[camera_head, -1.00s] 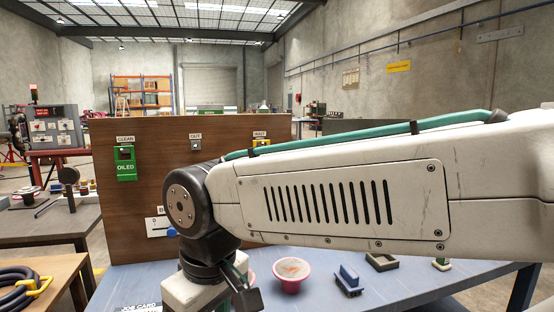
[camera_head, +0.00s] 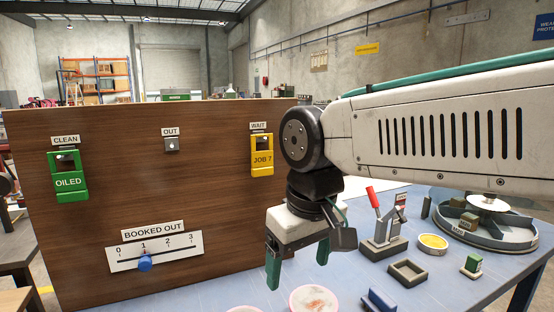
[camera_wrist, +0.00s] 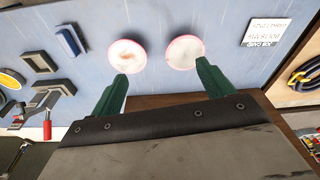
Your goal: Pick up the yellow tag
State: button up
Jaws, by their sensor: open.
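The yellow tag (camera_head: 262,158), marked JOB 7, hangs on the wooden board (camera_head: 110,210) under the WAIT label, at the board's right end. My gripper (camera_head: 296,268) is open and empty, pointing down over the blue table. It is below the tag and to its right in the head view. In the wrist view, my gripper (camera_wrist: 160,82) shows its two green fingers spread apart with nothing between them. The yellow tag does not show in the wrist view.
A green OILED tag (camera_head: 68,176) hangs under CLEAN; the OUT hook (camera_head: 171,145) is bare. A slider scale (camera_head: 155,252) is lower on the board. Two pink-rimmed bowls (camera_wrist: 127,55) (camera_wrist: 186,52) lie near my fingers. A red-handled fixture (camera_head: 383,235) stands right.

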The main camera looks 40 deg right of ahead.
jog(key=w+d+r+m+t, duration=0.1)
jog(key=w+d+r, duration=0.3)
jog(key=w+r, duration=0.85)
jog(key=t, duration=0.2)
send_near(263, 137)
jog(key=shift+m+h, duration=0.4)
jog(key=f, duration=0.3)
jog(key=w+f, duration=0.1)
jog(key=shift+w+a+f, duration=0.1)
jog(key=shift+a+f, duration=0.05)
jog(key=shift+a, duration=0.2)
jog(key=shift+w+d+f, duration=0.1)
jog(key=shift+w+d, duration=0.05)
jog(key=shift+w, duration=0.15)
jog(key=x, duration=0.7)
jog(key=shift+f, duration=0.2)
jog(key=shift+s, duration=0.1)
jog(key=c, duration=1.1)
